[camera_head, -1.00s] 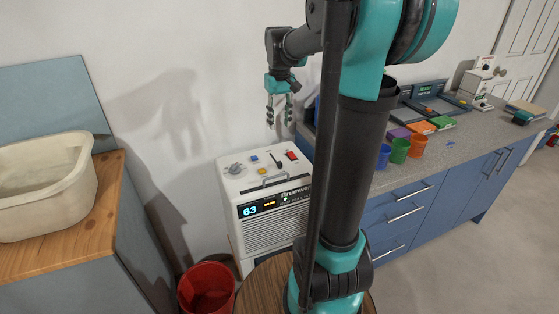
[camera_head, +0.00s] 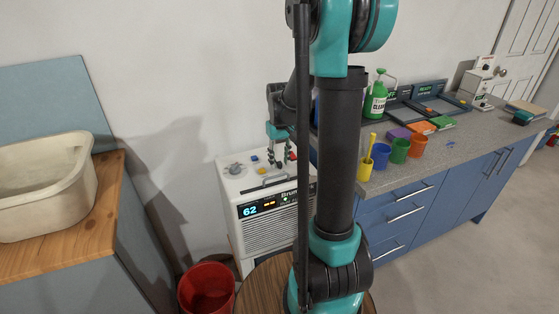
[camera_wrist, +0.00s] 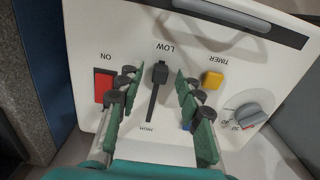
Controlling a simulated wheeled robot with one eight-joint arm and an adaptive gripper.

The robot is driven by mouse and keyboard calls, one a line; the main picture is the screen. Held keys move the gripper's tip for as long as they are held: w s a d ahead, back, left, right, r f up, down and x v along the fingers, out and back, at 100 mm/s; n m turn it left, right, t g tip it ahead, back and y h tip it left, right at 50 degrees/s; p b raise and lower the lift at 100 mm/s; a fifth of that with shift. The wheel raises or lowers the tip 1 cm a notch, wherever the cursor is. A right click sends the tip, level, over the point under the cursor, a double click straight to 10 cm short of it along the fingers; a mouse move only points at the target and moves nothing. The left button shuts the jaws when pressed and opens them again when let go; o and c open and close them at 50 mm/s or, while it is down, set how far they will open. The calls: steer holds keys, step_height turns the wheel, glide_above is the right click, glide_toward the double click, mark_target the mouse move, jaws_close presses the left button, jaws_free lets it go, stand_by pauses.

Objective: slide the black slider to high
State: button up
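The black slider (camera_wrist: 160,72) sits at the LOW end of its dark slot on the white top panel (camera_wrist: 225,30) of the machine (camera_head: 272,222). The slot runs down in the wrist view toward the HIGH label (camera_wrist: 147,128). My gripper (camera_wrist: 156,92) is open, with its green-padded fingers on either side of the slider and slot. I see gaps on both sides, so it does not appear to grip the slider. In the head view my gripper (camera_head: 282,164) is low over the panel and hides the slider.
A red switch (camera_wrist: 104,87) lies left of the fingers in the wrist view. A yellow button (camera_wrist: 211,79) and a grey dial (camera_wrist: 249,116) lie to the right. A grey handle (camera_wrist: 235,13) crosses the panel edge. A counter (camera_head: 400,176) with cups stands right of the machine.

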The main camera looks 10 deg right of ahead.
steer(key=shift+f, duration=0.2)
jaws_close()
steer(key=shift+w, duration=0.1)
